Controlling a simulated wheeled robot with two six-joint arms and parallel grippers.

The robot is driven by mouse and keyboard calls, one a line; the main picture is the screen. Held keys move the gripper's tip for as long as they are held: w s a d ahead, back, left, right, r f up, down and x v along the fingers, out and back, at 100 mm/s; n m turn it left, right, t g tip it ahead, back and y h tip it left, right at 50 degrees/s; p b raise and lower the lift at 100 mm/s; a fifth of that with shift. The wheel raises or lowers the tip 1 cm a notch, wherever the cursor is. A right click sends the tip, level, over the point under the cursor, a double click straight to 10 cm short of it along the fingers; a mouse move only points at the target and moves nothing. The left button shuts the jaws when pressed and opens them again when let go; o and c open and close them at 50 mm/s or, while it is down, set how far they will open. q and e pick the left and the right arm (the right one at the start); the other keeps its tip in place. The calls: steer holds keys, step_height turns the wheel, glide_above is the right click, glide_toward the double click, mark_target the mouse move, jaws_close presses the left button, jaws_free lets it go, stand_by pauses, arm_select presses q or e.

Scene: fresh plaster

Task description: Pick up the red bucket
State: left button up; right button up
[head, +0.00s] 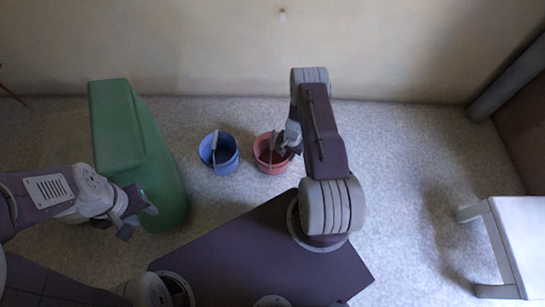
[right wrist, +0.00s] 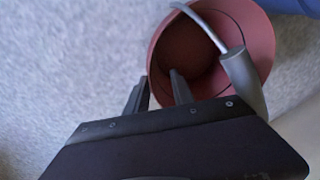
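The red bucket (head: 264,162) stands upright on the floor near the wall, right of a blue bucket. In the right wrist view the red bucket (right wrist: 258,25) fills the upper right, with its grey handle and grip (right wrist: 241,75) across the opening. My right gripper (head: 284,149) is at the red bucket's right rim in the head view. In the right wrist view its two fingers (right wrist: 158,90) are apart, with the bucket's edge between them, one finger appearing over the opening. My left gripper (head: 138,214) is open and empty over the green object, far from the buckets.
The blue bucket (head: 226,159) stands close to the left of the red one. A large green object (head: 150,150) is at the left. A white stool or small table (head: 520,235) stands at the right. The floor (head: 410,150) between is clear.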

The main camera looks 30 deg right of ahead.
step_height(320, 180, down, 5)
steer(key=b, duration=0.3)
steer(key=shift+d+r, duration=0.1)
steer(key=shift+r, duration=0.2)
jaws_close()
stand_by(0.8)
